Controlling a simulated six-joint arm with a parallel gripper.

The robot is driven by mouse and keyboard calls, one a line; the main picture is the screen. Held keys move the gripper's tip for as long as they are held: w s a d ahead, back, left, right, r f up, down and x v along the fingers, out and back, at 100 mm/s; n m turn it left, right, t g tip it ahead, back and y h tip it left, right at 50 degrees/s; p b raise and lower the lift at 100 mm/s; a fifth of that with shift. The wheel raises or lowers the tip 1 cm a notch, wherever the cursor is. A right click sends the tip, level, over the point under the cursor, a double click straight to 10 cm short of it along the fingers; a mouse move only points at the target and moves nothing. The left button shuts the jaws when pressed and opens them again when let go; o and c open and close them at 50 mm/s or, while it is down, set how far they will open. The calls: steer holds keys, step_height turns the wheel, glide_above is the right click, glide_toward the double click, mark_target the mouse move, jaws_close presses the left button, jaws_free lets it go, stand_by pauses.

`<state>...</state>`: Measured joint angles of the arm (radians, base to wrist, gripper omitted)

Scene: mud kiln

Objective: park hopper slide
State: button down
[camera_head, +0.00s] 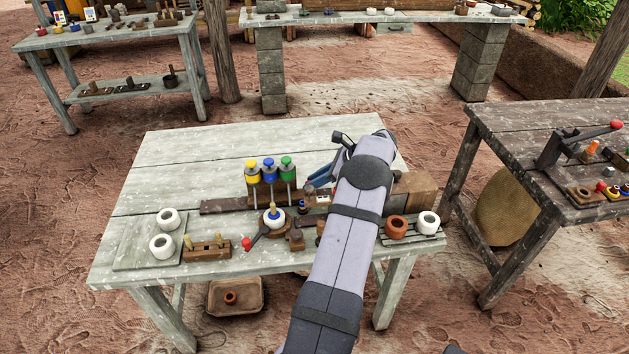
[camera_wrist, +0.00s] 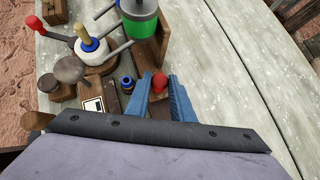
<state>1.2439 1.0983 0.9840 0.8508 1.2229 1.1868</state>
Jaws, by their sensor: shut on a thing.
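My gripper (camera_head: 312,184) is over the right part of the worktable, with its blue fingers beside the green hopper. In the wrist view my gripper (camera_wrist: 159,80) is shut on a red knob (camera_wrist: 158,83) between its fingertips. The knob stands above a brown wooden part, and its lower end is partly hidden by the fingers. Three hoppers stand in a wooden rack: yellow (camera_head: 252,171), blue (camera_head: 269,170) and green (camera_head: 287,168). The green hopper (camera_wrist: 139,25) is close ahead in the wrist view. A dark wooden rail (camera_head: 222,206) runs along the table below the rack; my arm hides its middle.
A white pot with a blue band (camera_head: 274,217) sits in front of the rack, with a red-knobbed lever (camera_head: 248,243) beside it. White rings (camera_head: 168,218) lie at left. A terracotta ring (camera_head: 397,226) sits at right. The table's back left is clear.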

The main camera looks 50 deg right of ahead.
mark_target(301, 195)
steer(key=w+a, duration=0.3)
steer(key=shift+w+a+p, duration=0.1)
steer(key=shift+p, duration=0.25)
steer(key=c, duration=1.5)
jaws_free()
steer(key=shift+c, duration=0.2)
steer(key=shift+r, duration=0.1)
steer(key=b+v, duration=0.1)
steer(key=v, duration=0.6)
steer(key=shift+r, duration=0.1)
